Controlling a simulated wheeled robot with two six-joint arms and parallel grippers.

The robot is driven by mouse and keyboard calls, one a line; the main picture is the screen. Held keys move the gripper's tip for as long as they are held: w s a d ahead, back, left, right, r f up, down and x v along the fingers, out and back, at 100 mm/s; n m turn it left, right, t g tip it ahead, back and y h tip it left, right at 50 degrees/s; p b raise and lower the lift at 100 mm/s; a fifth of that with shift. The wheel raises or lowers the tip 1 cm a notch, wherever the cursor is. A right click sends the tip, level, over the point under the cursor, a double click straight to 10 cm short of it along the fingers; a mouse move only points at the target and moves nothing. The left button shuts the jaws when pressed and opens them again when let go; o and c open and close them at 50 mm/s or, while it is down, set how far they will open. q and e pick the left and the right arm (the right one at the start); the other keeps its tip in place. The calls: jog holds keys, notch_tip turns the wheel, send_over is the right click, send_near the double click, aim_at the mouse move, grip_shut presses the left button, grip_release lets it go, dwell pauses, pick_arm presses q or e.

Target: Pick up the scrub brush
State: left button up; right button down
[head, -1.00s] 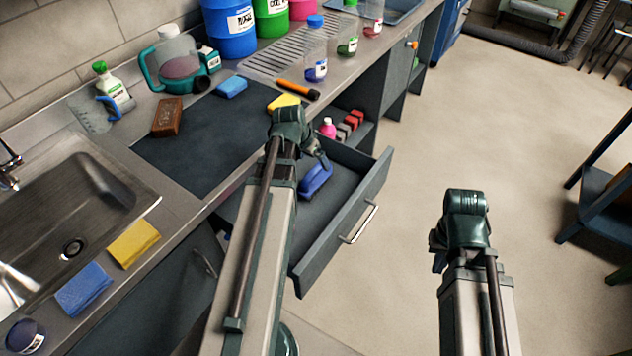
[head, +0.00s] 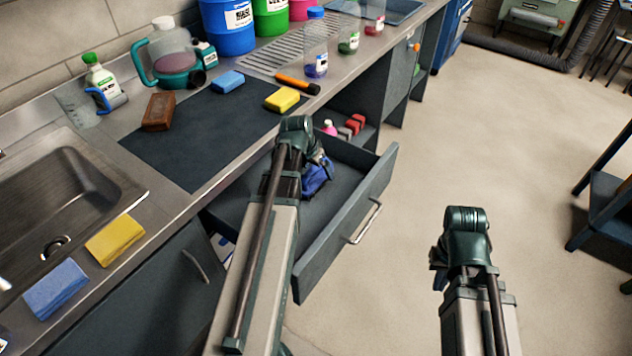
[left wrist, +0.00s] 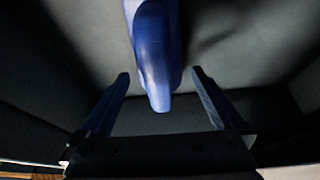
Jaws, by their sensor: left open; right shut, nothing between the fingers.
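The blue scrub brush (head: 318,176) lies in the open drawer (head: 345,215), partly hidden by my left arm in the head view. In the left wrist view the blue handle of the scrub brush (left wrist: 156,60) points down between the two fingers, with gaps on both sides. My left gripper (left wrist: 160,78) is open around the handle's end and not closed on it. In the head view my left wrist covers most of that gripper. My right gripper (head: 437,262) is shut and empty over the floor, mostly hidden by its own wrist.
Drawer walls surround the brush; the drawer front with its handle (head: 366,222) stands to the right. The counter above holds a yellow sponge (head: 282,99), a blue sponge (head: 228,82), a brown brick-like block (head: 159,111) and bottles.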

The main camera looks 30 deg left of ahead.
pick_arm(q)
jog(key=shift+b+x, duration=0.55)
jog(key=shift+x, duration=0.55)
pick_arm(e)
jog(key=shift+f, duration=0.95)
pick_arm(q)
jog(key=shift+r, duration=0.1)
jog(key=shift+c, duration=0.2)
